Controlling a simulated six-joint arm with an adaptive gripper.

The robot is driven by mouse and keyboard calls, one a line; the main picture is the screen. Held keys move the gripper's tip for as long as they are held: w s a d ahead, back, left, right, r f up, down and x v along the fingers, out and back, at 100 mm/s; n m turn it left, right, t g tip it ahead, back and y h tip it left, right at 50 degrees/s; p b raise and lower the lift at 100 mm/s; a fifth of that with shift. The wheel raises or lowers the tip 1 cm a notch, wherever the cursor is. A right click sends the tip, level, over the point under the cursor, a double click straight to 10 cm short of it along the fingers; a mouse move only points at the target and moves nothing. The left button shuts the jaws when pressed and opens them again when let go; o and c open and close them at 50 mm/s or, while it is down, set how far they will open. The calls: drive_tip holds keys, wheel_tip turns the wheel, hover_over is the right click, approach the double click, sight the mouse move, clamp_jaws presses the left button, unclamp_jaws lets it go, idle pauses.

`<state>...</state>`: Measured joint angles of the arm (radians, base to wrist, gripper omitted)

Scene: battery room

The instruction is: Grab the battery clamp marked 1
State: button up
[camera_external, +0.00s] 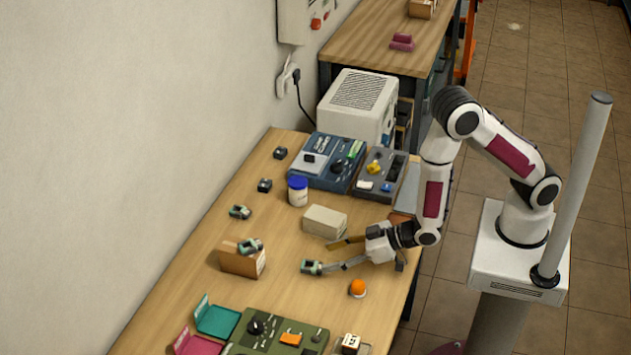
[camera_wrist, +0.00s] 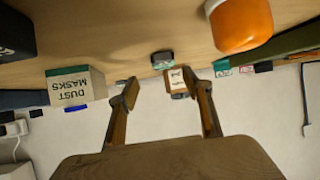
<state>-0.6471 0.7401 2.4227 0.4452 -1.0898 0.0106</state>
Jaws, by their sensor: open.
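Three grey-green battery clamps show in the external view. One clamp (camera_external: 312,267) lies on the table just beyond my fingertips, one (camera_external: 250,246) sits on a brown box (camera_external: 238,262), and one (camera_external: 240,212) lies farther back. No number on them is readable. My gripper (camera_external: 327,257) is low over the table, with its fingers spread and nothing between them. In the wrist view, which is upside down, one clamp (camera_wrist: 162,60) appears ahead between the fingertips of my gripper (camera_wrist: 160,78). The brown box (camera_wrist: 178,84) shows behind it, partly covered by the right finger.
A DUST MASKS box (camera_wrist: 76,90) and an orange ball-like thing (camera_wrist: 240,25) flank my gripper. A white jar (camera_external: 298,192), a blue device (camera_external: 325,160) and a grey panel (camera_external: 380,177) stand farther back. A green panel (camera_external: 272,338) and trays are in front.

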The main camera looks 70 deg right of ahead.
sight(318, 266)
drive_tip(key=shift+w+a+f, duration=0.35)
drive_tip(key=shift+w+f, duration=0.15)
drive_tip(key=shift+w, duration=0.1)
drive_tip(key=shift+w+a+f, duration=0.3)
drive_tip(key=shift+w+f, duration=0.2)
drive_tip(key=shift+w, duration=0.1)
drive_tip(key=shift+x, duration=0.95)
drive_tip(key=c, duration=1.3)
